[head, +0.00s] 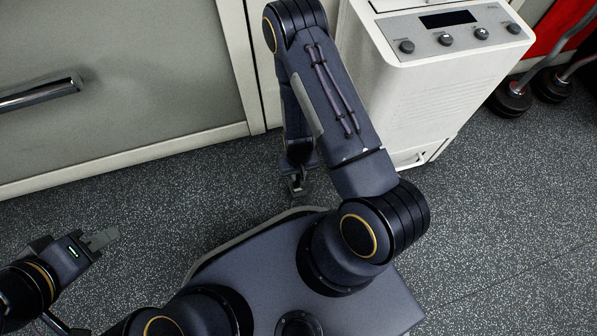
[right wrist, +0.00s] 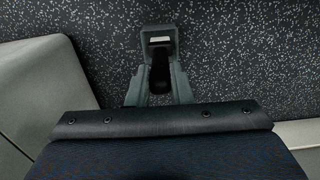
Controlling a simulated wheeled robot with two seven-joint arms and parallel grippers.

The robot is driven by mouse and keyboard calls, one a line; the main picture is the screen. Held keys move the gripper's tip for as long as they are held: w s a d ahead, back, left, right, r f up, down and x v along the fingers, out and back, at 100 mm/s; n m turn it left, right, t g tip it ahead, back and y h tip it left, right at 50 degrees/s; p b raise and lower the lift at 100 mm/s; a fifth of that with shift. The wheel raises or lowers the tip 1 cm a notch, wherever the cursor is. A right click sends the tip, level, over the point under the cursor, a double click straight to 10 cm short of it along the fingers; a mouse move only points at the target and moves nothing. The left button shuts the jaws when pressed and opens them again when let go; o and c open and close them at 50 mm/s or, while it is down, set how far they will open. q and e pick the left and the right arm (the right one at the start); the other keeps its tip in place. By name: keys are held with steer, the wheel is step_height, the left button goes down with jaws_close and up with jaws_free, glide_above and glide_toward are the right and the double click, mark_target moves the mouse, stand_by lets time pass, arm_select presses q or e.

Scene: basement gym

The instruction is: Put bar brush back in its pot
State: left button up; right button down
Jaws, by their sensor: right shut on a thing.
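My right gripper (head: 297,184) points down over the speckled floor, below the forearm, in the head view. In the right wrist view its fingers (right wrist: 158,45) are shut on a dark, narrow piece, which I take to be the bar brush (right wrist: 159,74). Only a short black part of it shows between the fingers; the rest is hidden. My left gripper (head: 104,239) is low at the left of the head view, over the floor and apart from everything. No pot shows in either view.
A pale cabinet front (head: 120,60) with a metal bar handle (head: 40,92) stands at the upper left. A white machine with a knobbed panel (head: 440,38) stands just right of my right arm. Dark weights (head: 510,97) lie at the upper right. Speckled floor (head: 500,200) is clear at the right.

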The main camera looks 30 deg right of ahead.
steer(key=shift+f, duration=0.35)
steer(key=shift+f+b, duration=0.5)
steer(key=shift+b, duration=0.05)
steer(key=c, duration=1.2)
jaws_free()
step_height(320, 180, up, 7)
steer(key=p, duration=0.4)
steer(key=shift+r, duration=0.45)
